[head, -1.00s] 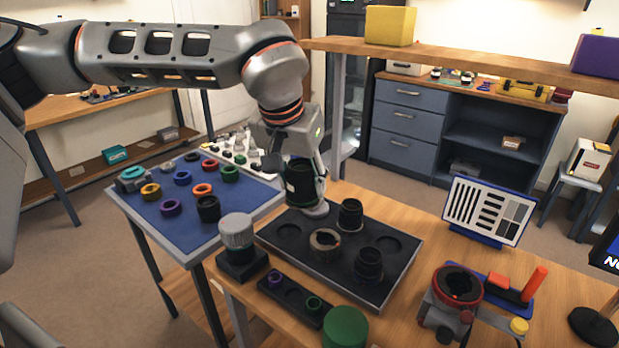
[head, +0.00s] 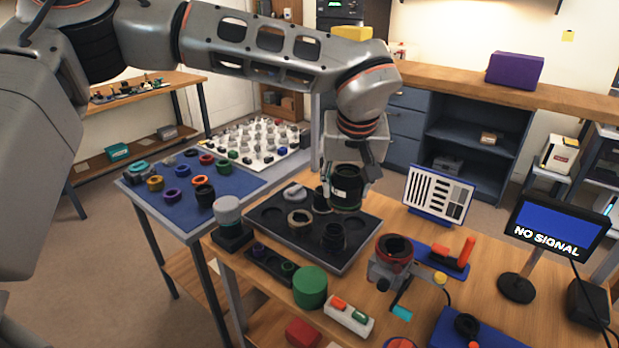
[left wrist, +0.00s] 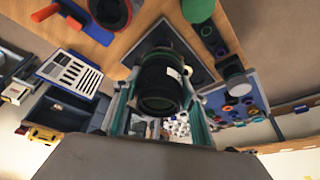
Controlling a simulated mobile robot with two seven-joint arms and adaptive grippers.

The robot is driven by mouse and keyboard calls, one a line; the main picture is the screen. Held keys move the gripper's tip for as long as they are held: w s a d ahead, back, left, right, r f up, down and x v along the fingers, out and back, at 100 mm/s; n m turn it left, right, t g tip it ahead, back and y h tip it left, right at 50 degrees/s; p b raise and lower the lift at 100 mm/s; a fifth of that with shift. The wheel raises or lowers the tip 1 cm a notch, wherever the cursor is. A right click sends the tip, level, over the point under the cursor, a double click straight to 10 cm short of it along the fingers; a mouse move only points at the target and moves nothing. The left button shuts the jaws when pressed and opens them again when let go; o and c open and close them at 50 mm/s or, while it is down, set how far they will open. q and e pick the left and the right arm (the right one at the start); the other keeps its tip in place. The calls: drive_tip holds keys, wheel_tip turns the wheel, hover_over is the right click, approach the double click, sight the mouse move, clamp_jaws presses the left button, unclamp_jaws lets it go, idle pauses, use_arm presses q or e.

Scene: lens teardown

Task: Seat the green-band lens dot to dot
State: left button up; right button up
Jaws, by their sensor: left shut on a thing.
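A grey mount with a red ring and dark round opening (head: 394,250) stands on the bench, right of the tray and apart from the lens. It also shows at the top of the left wrist view (left wrist: 110,12). I cannot make out any alignment dots. My right gripper is not in view.
The black tray (head: 352,252) holds several lens parts. A green cylinder (head: 310,287) and a grey-topped cylinder (head: 228,212) stand near it.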

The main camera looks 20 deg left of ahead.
use_arm(q)
drive_tip(key=d+n+p, duration=0.2)
drive_tip(key=d+p, duration=0.2)
drive_tip(key=d, duration=0.7)
drive_tip(key=shift+y, duration=0.4)
drive_tip(key=f+b, duration=0.2)
drive_tip(key=f, duration=0.1)
drive_tip(key=f+b, duration=0.2)
drive_tip(key=shift+d+f, duration=0.15)
drive_tip(key=shift+d, duration=0.1)
drive_tip(key=shift+w+f, duration=0.1)
drive_tip(key=shift+f, duration=0.65)
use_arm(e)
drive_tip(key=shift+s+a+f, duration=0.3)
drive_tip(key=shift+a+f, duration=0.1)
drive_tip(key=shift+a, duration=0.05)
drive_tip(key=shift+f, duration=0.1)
use_arm(q)
drive_tip(key=shift+p, duration=0.45)
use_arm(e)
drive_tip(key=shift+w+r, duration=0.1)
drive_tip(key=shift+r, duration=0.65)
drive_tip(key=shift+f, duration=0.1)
use_arm(q)
drive_tip(key=shift+f, duration=0.85)
